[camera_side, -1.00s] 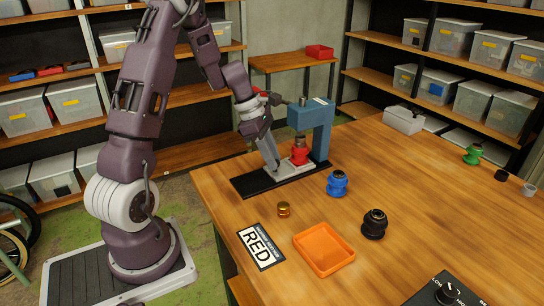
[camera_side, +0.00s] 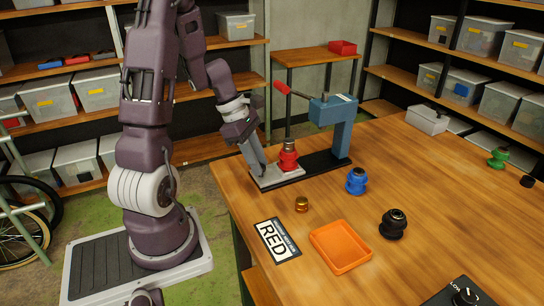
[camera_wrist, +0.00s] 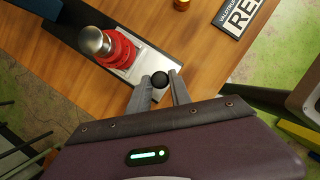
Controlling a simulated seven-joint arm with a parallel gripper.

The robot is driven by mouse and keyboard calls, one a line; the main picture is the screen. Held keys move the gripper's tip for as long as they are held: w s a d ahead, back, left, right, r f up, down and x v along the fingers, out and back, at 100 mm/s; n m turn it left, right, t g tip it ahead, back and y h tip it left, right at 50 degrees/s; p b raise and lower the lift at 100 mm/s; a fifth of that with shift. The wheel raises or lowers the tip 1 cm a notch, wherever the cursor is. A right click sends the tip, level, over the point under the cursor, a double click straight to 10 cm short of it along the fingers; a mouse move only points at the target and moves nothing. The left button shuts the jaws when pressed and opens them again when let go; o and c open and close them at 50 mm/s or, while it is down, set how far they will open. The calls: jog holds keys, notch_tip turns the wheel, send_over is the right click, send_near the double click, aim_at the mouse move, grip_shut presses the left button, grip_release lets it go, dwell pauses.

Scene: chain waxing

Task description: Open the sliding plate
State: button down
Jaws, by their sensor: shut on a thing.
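My gripper (camera_side: 259,168) is shut on the black knob (camera_wrist: 160,79) at the near end of the grey sliding plate (camera_side: 277,178). The plate also shows in the wrist view (camera_wrist: 150,62). It lies on a black base rail (camera_side: 325,161) and is drawn out to the left of the blue press (camera_side: 334,112). A red ribbed part (camera_side: 288,160) with a silver top stands upright on the plate, clear of the press head. It also shows in the wrist view (camera_wrist: 116,48).
A blue part (camera_side: 356,181), a black part (camera_side: 393,224), a small gold part (camera_side: 301,204), a RED label (camera_side: 277,240) and an orange tray (camera_side: 341,247) lie on the table. The press has a red-gripped lever (camera_side: 281,87) reaching left.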

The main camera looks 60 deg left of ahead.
jog(key=c, duration=1.2)
grip_release()
jog(key=shift+o, duration=0.2)
jog(key=v, duration=0.7)
jog(key=d+r+m, duration=0.5)
jog(key=d+m, duration=0.3)
jog(key=d, duration=0.1)
jog(key=s+d+r+m+t+y, duration=0.1)
jog(key=s+d+m, duration=0.3)
jog(key=m, duration=0.5)
jog(key=s+d+r+m+t+y, duration=0.1)
jog(key=s+d+r+m, duration=0.3)
jog(key=d+m, duration=0.5)
jog(key=shift+s+r+m+y, duration=0.2)
jog(key=shift+s+m+y, duration=0.3)
jog(key=shift+s+y, duration=0.15)
